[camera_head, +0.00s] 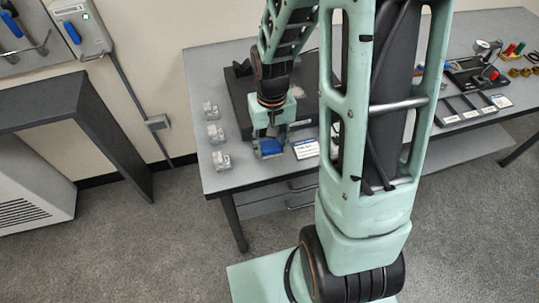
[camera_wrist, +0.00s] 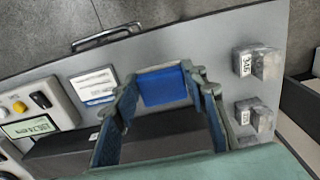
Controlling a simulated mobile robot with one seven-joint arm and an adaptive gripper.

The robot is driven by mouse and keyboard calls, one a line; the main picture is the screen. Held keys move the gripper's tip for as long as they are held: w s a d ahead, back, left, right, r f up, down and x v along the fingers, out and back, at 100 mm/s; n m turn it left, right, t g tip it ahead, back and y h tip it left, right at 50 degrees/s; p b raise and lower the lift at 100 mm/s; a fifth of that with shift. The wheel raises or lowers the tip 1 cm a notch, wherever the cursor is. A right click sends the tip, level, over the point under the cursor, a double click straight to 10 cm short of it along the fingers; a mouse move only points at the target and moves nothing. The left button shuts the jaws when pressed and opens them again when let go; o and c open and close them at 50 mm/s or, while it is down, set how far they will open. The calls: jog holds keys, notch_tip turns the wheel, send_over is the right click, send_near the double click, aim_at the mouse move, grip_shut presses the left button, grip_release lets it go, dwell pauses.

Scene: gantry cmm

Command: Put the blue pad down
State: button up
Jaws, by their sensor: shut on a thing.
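The blue pad (camera_head: 271,146) is between the fingertips of my gripper (camera_head: 269,150), over the left part of the grey table (camera_head: 205,178) near its front edge. In the wrist view the blue pad (camera_wrist: 163,86) spans the space between the two green fingers of my gripper (camera_wrist: 163,88), which are shut on it. Whether the pad's underside touches the table top cannot be told. The fingers hide the pad's side edges.
Several small grey labelled blocks (camera_head: 214,133) stand along the table's left edge. A dark slab (camera_head: 239,98) lies behind my gripper. A white card (camera_head: 306,149) lies to the right. A control box with a screen (camera_wrist: 32,112) shows in the wrist view. My arm hides the table's middle.

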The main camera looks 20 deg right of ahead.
aim_at(270, 154)
jog(key=shift+w+a+f+b, duration=0.1)
jog(key=shift+f+b, duration=0.55)
jog(key=shift+f, duration=0.3)
jog(key=shift+w+a+f+b, duration=0.1)
jog(key=shift+f+b, duration=0.55)
jog(key=shift+f, duration=0.25)
jog(key=shift+f, duration=0.15)
jog(key=o, duration=1)
notch_tip(270, 154, up, 12)
jog(key=shift+r+p, duration=0.2)
jog(key=shift+p, duration=0.25)
jog(key=shift+w, duration=0.1)
